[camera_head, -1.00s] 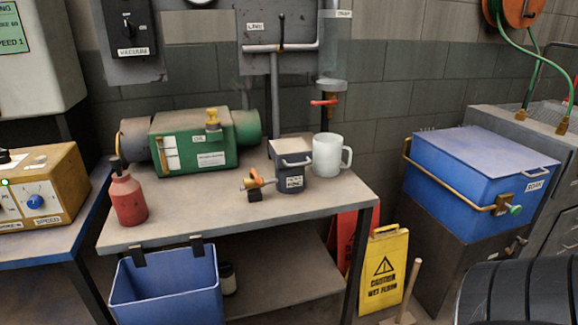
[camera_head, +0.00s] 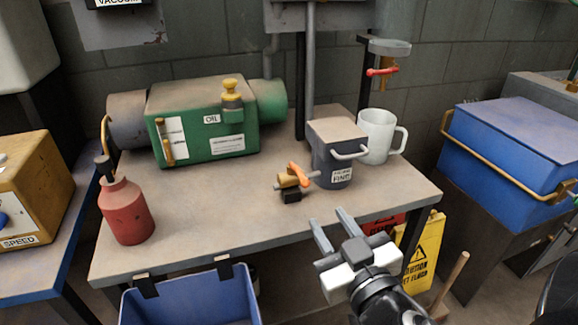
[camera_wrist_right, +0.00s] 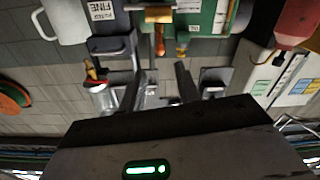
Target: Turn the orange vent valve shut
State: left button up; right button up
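The orange vent valve (camera_head: 299,173) is a small orange lever on a brass body with a dark block under it. It is near the front of the worktable, attached to the left side of the grey FINE filter can (camera_head: 335,155). The wrist view, upside down, shows its brass body (camera_wrist_right: 158,14) at the top edge, with the orange lever just below. My right gripper (camera_head: 333,228) is open and empty at the table's front edge, in front and to the right of the valve, apart from it. Its fingers (camera_wrist_right: 158,78) show in the wrist view. My left gripper is out of view.
A white mug (camera_head: 377,135) stands right of the can. A blue bin (camera_head: 190,300) hangs at the front edge. Free tabletop lies left of the valve.

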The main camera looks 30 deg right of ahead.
aim_at(299, 171)
jog(key=p+x, duration=0.3)
jog(key=x, duration=1.2)
jog(key=shift+p, duration=0.35)
grip_shut()
